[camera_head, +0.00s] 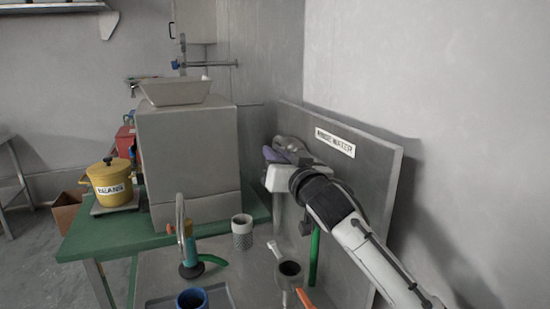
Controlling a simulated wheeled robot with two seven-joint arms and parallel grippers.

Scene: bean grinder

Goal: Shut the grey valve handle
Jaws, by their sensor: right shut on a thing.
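My right gripper (272,154) is at the grey panel (370,203), just left of the label reading "RINSE WATER" (335,142). It is shut on a grey part, which seems to be the valve handle (291,145). My own gripper and wrist hide most of the handle, so its angle cannot be told. A green hose (314,258) hangs down the panel below my wrist. My left gripper is not in view.
A big grey box with a tray (175,92) on top stands on the green table (105,232). A yellow pot (110,183) is at its left. A perforated cup (242,232), a dark-mouthed pot (289,272) and a blue cup (192,299) stand in front.

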